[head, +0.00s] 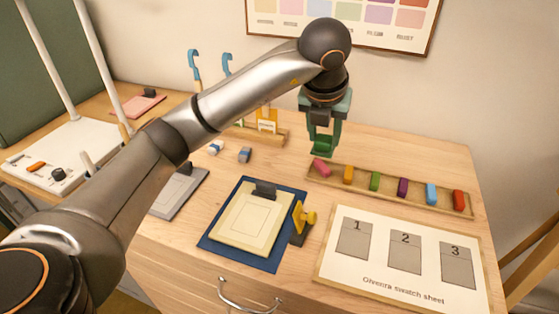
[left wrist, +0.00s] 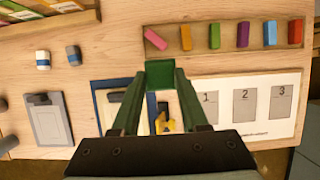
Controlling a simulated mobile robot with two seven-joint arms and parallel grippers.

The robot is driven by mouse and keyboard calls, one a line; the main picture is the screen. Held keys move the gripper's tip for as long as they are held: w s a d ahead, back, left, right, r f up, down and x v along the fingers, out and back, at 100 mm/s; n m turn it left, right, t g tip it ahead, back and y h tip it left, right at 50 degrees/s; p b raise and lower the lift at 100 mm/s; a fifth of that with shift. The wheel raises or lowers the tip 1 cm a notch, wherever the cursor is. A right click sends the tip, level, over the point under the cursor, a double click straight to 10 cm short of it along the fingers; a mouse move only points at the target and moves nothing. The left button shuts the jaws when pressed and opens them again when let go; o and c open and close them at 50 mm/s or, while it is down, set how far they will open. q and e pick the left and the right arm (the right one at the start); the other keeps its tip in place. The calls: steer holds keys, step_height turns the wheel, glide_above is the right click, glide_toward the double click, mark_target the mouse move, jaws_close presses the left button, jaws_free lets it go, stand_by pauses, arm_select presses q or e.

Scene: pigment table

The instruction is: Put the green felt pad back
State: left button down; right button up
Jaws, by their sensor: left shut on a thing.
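My left gripper (head: 323,138) hangs above the back of the table, just left of the tray of color sticks. It is shut on a green block-like piece, the green felt pad (head: 321,151), which shows at the fingertips. In the left wrist view the pad (left wrist: 159,75) is a small dark green square between the two fingers of the gripper (left wrist: 160,88). It appears held above the table, not resting on it. My right gripper is not in view.
A wooden tray (head: 415,199) holds several colored sticks. A numbered swatch sheet (head: 350,271) lies in front. A blue mat (head: 228,258) carries a cream board, with a yellow-handled tool (head: 304,216) beside it. A grey clipboard (head: 168,208) and two small blocks (head: 245,155) lie left.

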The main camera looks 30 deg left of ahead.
arm_select(q)
steer(key=w+a+f, duration=0.1)
steer(key=a+f, duration=0.2)
steer(key=a, duration=0.1)
steer(key=w+a+f, duration=0.1)
steer(key=a+f, duration=0.2)
steer(key=a, duration=0.1)
steer(key=w+a+f, duration=0.1)
steer(key=a+f, duration=0.2)
steer(key=a, duration=0.1)
steer(key=shift+p, duration=0.4)
steer(key=f, duration=0.3)
steer(key=shift+w+a+f, duration=0.1)
steer(key=shift+a+f, duration=0.2)
steer(key=shift+a, duration=0.1)
steer(key=shift+f, duration=0.2)
steer(key=shift+c, duration=2.1)
jaws_free()
steer(key=shift+r, duration=0.1)
